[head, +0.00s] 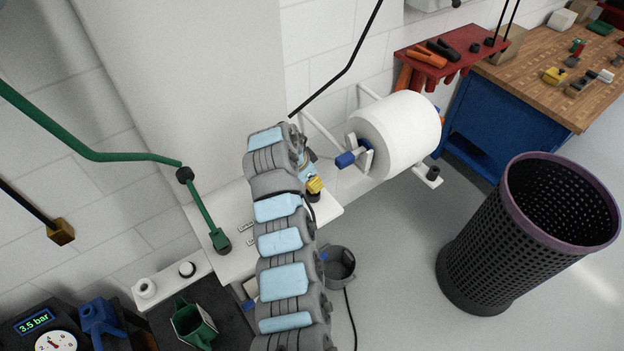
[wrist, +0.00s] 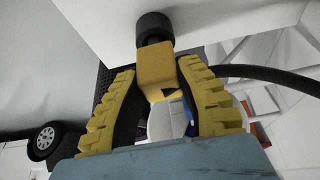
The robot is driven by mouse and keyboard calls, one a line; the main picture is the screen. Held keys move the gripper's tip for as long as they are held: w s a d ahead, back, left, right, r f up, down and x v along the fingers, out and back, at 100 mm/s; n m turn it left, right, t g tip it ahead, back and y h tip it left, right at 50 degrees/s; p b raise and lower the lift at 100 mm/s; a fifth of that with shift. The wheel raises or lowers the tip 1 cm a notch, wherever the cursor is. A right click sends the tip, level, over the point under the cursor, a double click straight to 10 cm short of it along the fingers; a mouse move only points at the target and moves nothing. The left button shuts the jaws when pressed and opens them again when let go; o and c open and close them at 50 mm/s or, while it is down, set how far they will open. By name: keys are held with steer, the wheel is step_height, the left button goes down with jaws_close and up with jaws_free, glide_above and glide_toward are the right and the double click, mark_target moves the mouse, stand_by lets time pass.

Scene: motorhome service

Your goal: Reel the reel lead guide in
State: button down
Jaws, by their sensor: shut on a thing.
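My gripper (wrist: 157,82) has yellow ribbed fingers, one on each side of a yellow-tan block (wrist: 156,62), and is shut on it. The block appears to be the reel lead guide. A short black cylinder (wrist: 154,27) sits just beyond it, against or near a pale panel; I cannot tell whether they touch. A black cable (wrist: 270,76) runs off to the right in the wrist view.
A white roll (head: 405,135) with a blue handle (head: 346,159) is mounted right of my arm. A black mesh bin (head: 520,240), a red tool rack (head: 440,62) and a workbench (head: 540,72) stand farther right. A green bent lever (head: 203,215) and white shelf (head: 238,258) lie left.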

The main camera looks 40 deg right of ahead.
steer(key=shift+f+b, duration=0.45)
steer(key=shift+f, duration=0.35)
steer(key=c, duration=0.7)
jaws_free()
steer(key=v, duration=1.2)
steer(key=shift+d, duration=0.1)
